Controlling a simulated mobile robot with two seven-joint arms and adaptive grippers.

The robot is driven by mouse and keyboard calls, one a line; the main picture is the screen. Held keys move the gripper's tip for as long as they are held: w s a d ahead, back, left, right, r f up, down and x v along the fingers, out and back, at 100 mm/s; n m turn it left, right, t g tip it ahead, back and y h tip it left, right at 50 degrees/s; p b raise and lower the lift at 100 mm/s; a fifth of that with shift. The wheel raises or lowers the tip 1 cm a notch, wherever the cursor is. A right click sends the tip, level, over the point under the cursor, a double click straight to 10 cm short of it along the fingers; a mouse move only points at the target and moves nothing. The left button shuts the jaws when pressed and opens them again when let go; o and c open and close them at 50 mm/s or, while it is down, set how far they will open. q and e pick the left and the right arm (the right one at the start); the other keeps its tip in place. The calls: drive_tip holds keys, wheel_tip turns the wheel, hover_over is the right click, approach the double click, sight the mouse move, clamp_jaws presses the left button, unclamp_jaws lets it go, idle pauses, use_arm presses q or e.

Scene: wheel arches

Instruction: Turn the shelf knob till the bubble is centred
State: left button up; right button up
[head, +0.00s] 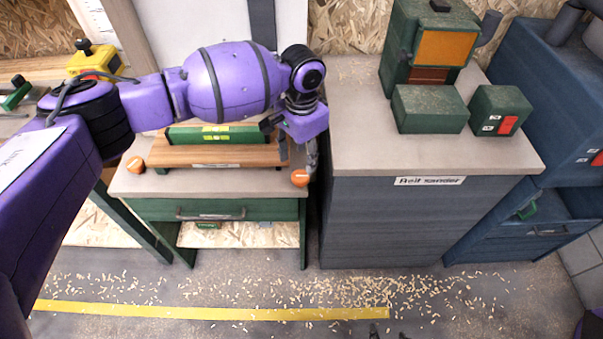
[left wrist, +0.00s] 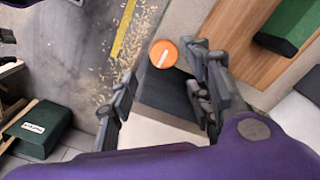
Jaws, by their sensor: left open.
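The wooden shelf (head: 190,153) lies on a small green-framed bench. A green spirit level (head: 180,135) rests on it, with a yellow-green vial (head: 215,134); the bubble is too small to read. One orange knob (head: 135,165) is at the shelf's left end, another orange knob (head: 299,178) at its right. My left gripper (head: 310,165) is open, pointing down by the right knob. In the left wrist view that knob (left wrist: 163,54) shows between the open fingers (left wrist: 165,75), nearer the right finger; contact cannot be told. Dark tips at the head view's bottom edge may be my right gripper.
A grey belt sander cabinet (head: 425,215) stands close to the right of the bench, with a green machine (head: 432,50) on top. A yellow tool (head: 95,60) sits at the back left. Wood chips and a yellow line (head: 200,313) mark the open floor.

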sight(301, 177)
use_arm(q)
wheel_tip(301, 177, down, 8)
drive_tip(key=shift+r+b, duration=0.2)
drive_tip(key=shift+b, duration=0.1)
use_arm(e)
drive_tip(key=shift+s+d+f, duration=0.1)
drive_tip(key=shift+s+f, duration=0.5)
drive_tip(key=shift+s, duration=0.15)
use_arm(q)
drive_tip(key=shift+c, duration=0.5)
